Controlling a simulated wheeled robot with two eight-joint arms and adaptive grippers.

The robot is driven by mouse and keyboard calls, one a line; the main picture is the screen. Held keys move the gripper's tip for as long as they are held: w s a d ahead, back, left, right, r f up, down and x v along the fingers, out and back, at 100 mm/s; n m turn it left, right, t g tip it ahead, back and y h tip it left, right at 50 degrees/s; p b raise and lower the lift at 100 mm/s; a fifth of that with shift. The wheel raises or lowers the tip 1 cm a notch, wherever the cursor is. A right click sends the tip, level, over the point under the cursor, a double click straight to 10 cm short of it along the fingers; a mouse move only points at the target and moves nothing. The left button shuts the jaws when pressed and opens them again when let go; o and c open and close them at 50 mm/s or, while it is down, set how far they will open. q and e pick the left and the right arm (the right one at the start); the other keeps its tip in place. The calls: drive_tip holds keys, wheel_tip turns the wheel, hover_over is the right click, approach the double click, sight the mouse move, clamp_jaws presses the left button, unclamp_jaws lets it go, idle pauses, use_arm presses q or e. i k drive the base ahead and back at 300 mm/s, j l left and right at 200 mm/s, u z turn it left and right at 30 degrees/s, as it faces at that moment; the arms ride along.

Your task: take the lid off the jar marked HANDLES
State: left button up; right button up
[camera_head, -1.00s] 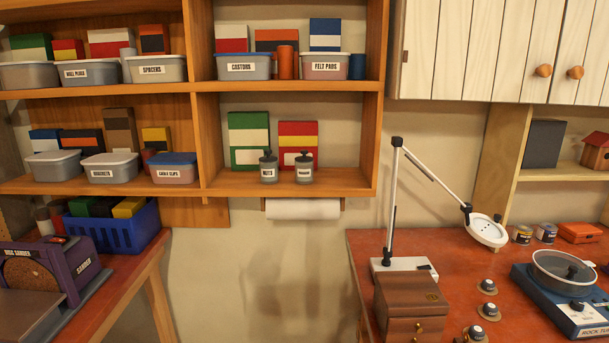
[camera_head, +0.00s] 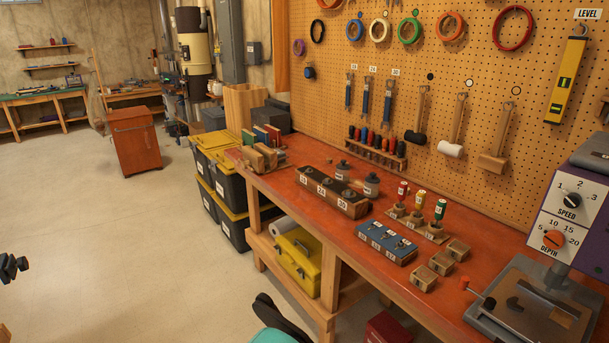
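Two squat grey jars with dark knobbed lids stand on the red workbench (camera_head: 292,205) behind a dark block. One is the left jar (camera_head: 342,171), the other the right jar (camera_head: 371,186). Both lids appear to be on. Each jar has a small pale label, too small to read, so I cannot tell whether either is marked HANDLES.
The dark numbered block (camera_head: 333,191) stands in front of the jars. Colored-handled tools (camera_head: 420,210), a blue box (camera_head: 386,242) and small wooden blocks (camera_head: 440,263) are to the right. Yellow-lidded bins (camera_head: 213,150) stand beyond the bench. Open floor lies left.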

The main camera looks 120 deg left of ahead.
sight(344, 166)
drive_tip(key=u, duration=3.95)
drive_tip(key=i+j+z, duration=0.2)
drive_tip(key=z, duration=0.3)
drive_tip(key=i+j+z, duration=0.15)
drive_tip(key=j+z, duration=0.2)
drive_tip(key=z, duration=0.15)
